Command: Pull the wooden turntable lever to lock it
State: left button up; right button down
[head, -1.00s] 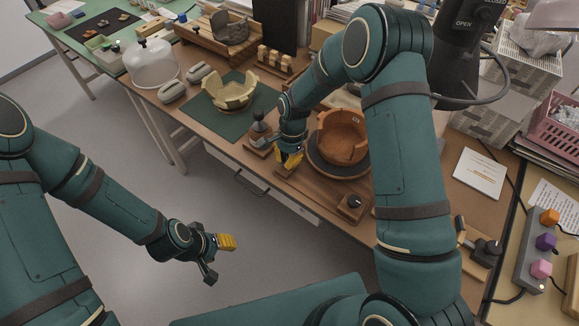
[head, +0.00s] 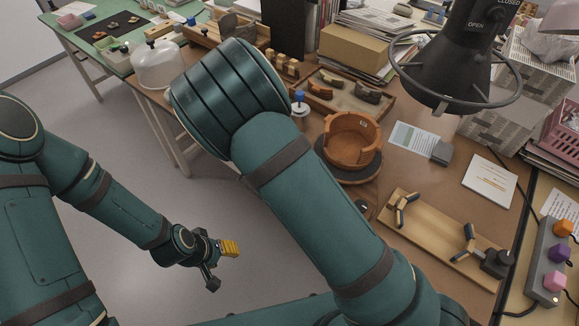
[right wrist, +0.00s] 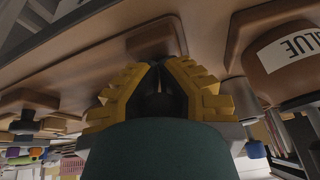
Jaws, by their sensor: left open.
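An orange-brown sherd bowl (head: 350,141) stands on the dark round turntable (head: 350,177) at the table's front edge. I cannot make out the wooden lever; my right arm covers the area left of the turntable in the head view. My right gripper (right wrist: 162,78) shows in the right wrist view with its yellow fingers converging near a brown wooden surface. Something dark lies between them; I cannot tell whether they hold it. My left gripper (head: 222,266) is open and empty over the floor, away from the table.
A wooden board with dark-tipped pegs (head: 440,240) lies right of the turntable. A tray of sherds (head: 345,95) is behind it. A black ring-shaped fixture (head: 455,80) stands above the back right.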

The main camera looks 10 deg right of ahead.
jog(key=shift+s+a+f, duration=0.1)
jog(key=shift+f, duration=0.05)
dwell(0.4)
jog(key=c, duration=1)
grip_release()
jog(key=shift+c, duration=0.2)
jog(key=v, duration=1.2)
jog(key=shift+a, duration=0.15)
